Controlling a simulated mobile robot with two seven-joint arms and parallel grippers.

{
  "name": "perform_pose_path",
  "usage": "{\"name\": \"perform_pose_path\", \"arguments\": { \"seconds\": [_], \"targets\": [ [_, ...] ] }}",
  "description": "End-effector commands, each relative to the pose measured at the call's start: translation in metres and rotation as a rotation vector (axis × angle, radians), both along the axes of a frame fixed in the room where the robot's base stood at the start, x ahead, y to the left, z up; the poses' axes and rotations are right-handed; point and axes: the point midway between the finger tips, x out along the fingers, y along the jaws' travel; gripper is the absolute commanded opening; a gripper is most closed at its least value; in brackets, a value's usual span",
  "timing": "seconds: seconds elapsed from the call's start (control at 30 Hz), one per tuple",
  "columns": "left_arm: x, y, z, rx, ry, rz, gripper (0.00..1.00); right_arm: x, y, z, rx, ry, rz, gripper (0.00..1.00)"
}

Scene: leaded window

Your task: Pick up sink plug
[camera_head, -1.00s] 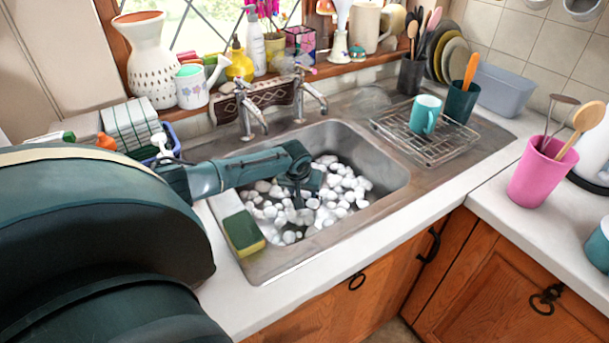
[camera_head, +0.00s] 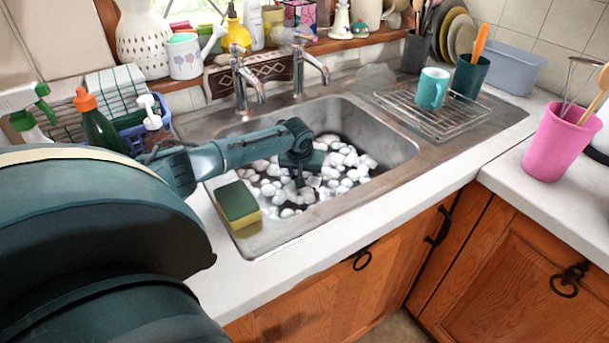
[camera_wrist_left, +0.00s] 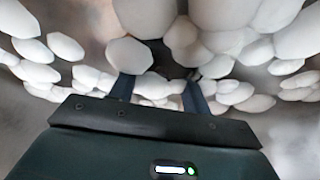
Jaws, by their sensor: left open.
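My left gripper (camera_head: 298,184) reaches down into the sink basin (camera_head: 385,128) among white, foam-like lumps (camera_head: 345,165). In the left wrist view its two fingers (camera_wrist_left: 160,88) are spread apart, with white lumps around and beyond them. A dark patch (camera_wrist_left: 158,58) shows between the lumps ahead of the fingers; I cannot tell whether it is the sink plug or a gap. I cannot make out the plug clearly in either view. My right gripper is not in view.
A green and yellow sponge (camera_head: 238,204) lies on the sink's near left rim. Two taps (camera_head: 243,80) stand behind the basin. A wire rack (camera_head: 430,115) with a teal mug (camera_head: 432,88) is on the drainer. Bottles (camera_head: 100,125) stand at left.

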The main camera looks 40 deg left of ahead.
Motion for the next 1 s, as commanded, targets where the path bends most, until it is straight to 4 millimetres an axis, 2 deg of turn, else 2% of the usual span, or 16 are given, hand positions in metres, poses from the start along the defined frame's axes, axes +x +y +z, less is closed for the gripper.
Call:
{"name": "perform_pose_path", "arguments": {
  "seconds": [0.07,0.6,0.87,1.0],
  "targets": [
    [0.000,0.000,0.000,0.000,0.000,0.000,0.43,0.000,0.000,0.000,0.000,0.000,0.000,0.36],
    [0.000,0.000,0.000,0.000,0.000,0.000,0.00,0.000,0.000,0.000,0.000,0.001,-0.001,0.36],
    [0.000,0.000,0.002,0.000,0.000,0.000,0.00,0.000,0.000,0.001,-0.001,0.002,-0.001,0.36],
    [0.000,0.000,0.014,-0.001,0.000,0.000,0.00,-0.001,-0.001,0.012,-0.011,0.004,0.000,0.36]
  ]
}}
